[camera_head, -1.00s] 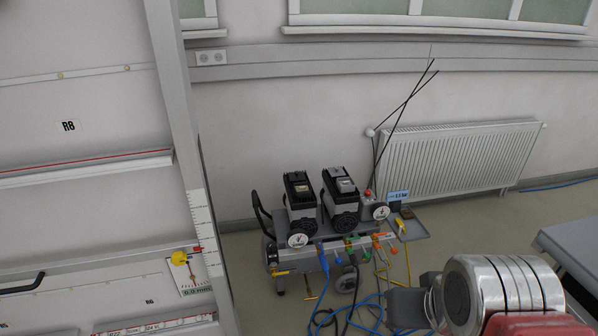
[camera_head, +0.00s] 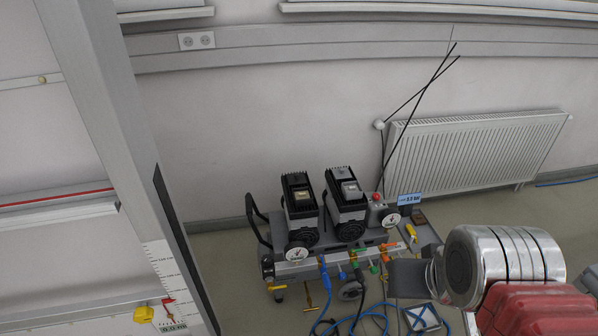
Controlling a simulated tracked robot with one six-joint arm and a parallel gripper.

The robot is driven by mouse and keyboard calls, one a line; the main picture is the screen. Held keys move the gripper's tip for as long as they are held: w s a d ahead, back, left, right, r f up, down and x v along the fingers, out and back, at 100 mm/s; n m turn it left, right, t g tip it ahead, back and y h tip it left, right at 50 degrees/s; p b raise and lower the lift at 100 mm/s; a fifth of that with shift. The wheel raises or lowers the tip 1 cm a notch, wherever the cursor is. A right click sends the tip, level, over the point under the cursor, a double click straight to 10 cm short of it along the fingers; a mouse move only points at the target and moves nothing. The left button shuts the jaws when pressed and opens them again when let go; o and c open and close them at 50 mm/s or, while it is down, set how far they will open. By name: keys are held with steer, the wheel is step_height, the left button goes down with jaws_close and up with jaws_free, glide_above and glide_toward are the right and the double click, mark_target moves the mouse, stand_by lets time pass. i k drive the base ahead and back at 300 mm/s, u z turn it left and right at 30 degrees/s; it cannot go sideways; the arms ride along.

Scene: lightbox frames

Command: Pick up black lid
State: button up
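I cannot single out a separate black lid in the head view. The black parts that show are the tops of two compressor motors, the left motor (camera_head: 300,208) and the right motor (camera_head: 345,202). They stand side by side on a wheeled grey compressor. Part of my arm, a silver cylinder with red and dark grey parts, fills the lower right corner and hides some floor and the compressor's right side. No gripper fingers can be made out.
A white radiator (camera_head: 470,150) hangs on the wall behind. Blue hoses (camera_head: 372,312) lie on the floor before the compressor. A small grey tray (camera_head: 428,240) is at its right. A tall grey frame (camera_head: 110,130) stands at the left. Two thin black rods (camera_head: 418,95) lean upward.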

mark_target(293, 178)
steer(key=i, duration=0.8)
steer(key=u, duration=0.95)
steer(key=i, duration=0.5)
steer(key=z, duration=0.05)
